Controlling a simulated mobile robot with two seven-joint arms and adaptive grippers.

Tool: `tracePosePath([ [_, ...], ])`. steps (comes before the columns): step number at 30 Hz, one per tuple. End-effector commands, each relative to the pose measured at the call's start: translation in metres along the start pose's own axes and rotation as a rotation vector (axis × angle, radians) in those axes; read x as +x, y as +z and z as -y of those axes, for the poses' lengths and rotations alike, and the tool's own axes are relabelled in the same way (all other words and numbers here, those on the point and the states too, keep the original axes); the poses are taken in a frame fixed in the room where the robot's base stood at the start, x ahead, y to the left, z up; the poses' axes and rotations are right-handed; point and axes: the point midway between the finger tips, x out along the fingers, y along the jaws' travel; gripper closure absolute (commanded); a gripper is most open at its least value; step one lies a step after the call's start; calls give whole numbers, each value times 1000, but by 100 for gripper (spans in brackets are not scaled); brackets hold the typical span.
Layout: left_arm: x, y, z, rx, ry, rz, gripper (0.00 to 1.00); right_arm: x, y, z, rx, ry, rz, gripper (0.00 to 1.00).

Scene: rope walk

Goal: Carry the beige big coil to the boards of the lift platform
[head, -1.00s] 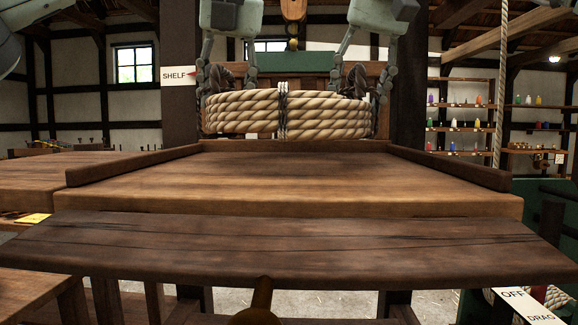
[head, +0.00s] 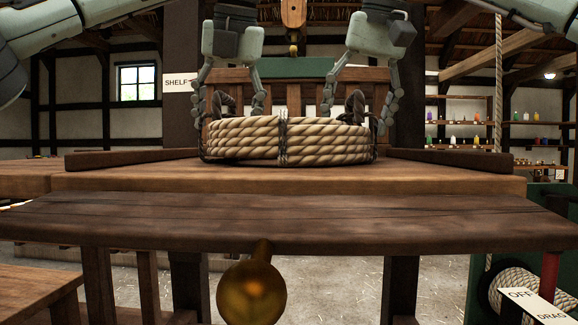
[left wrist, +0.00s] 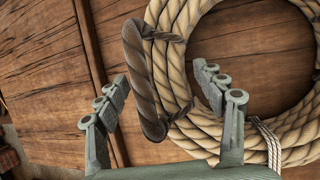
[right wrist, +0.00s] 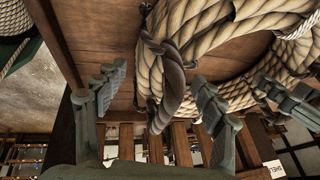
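The beige big coil (head: 285,141) lies flat on wooden boards (head: 450,176) with low dark side rails; it appears to rest on them. Its two dark rope handles stand up at the left (head: 229,106) and right (head: 356,106). My left gripper (head: 231,108) is open, its fingers on either side of the left handle; in the left wrist view the handle (left wrist: 142,80) lies between the spread fingers without being pinched. My right gripper (head: 357,110) is open around the right handle, which also lies between its spread fingers in the right wrist view (right wrist: 168,88).
A dark, worn board (head: 290,222) runs across the front, with a brass knob (head: 251,292) below it. A slatted wooden back stands behind the coil. A hook block (head: 293,15) hangs above. A SHELF sign (head: 177,83) is at left, an OFF/DRAG sign (head: 535,305) at lower right.

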Motion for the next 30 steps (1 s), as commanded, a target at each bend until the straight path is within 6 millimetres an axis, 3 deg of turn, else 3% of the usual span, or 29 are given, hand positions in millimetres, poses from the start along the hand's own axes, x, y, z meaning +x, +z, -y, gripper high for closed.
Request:
tracePosePath([
  [8,-2,0,1,2,-2,1,30,2,0,-1,3,2,1,29],
  [21,-64,0,0,-1,2,0,30,2,-1,-1,4,3,1,29],
  [26,-75,0,0,0,0,1,30,0,-1,-1,4,3,1,29],
  [30,-76,0,0,1,-1,1,30,-14,-1,0,4,2,-2,29],
])
